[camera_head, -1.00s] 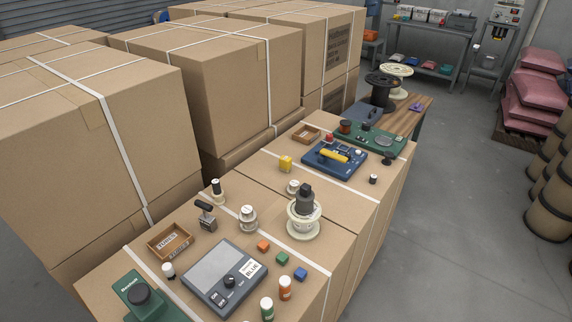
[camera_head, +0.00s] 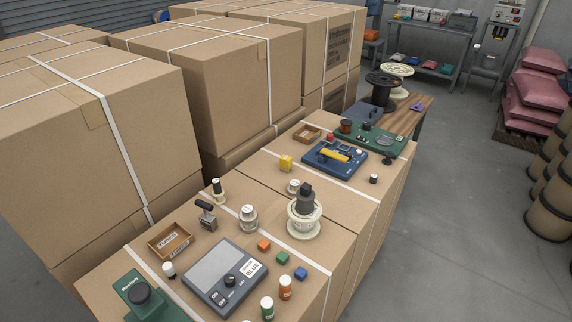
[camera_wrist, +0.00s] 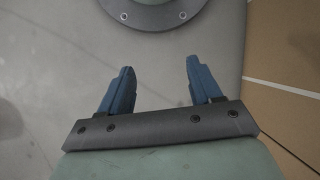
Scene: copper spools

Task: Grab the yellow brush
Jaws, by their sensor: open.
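A long yellow piece (camera_head: 333,154) lies across a blue device (camera_head: 322,164) on the far half of the carton top in the head view. It is the closest match to the yellow brush, but it is too small to tell whether it has bristles. My gripper (camera_wrist: 156,82) shows only in the wrist view. Its two blue fingers are apart, with nothing between them. They hang over grey floor, beside a carton's edge. The yellow piece is not in the wrist view.
A small yellow block-like item (camera_head: 286,163) stands left of the blue device. A green board (camera_head: 385,143) lies behind it. A cream spool (camera_head: 304,217) with a dark top stands nearer. A grey scale (camera_head: 222,277) and a wooden tray (camera_head: 171,242) fill the near end. Tall cartons (camera_head: 205,85) rise at left.

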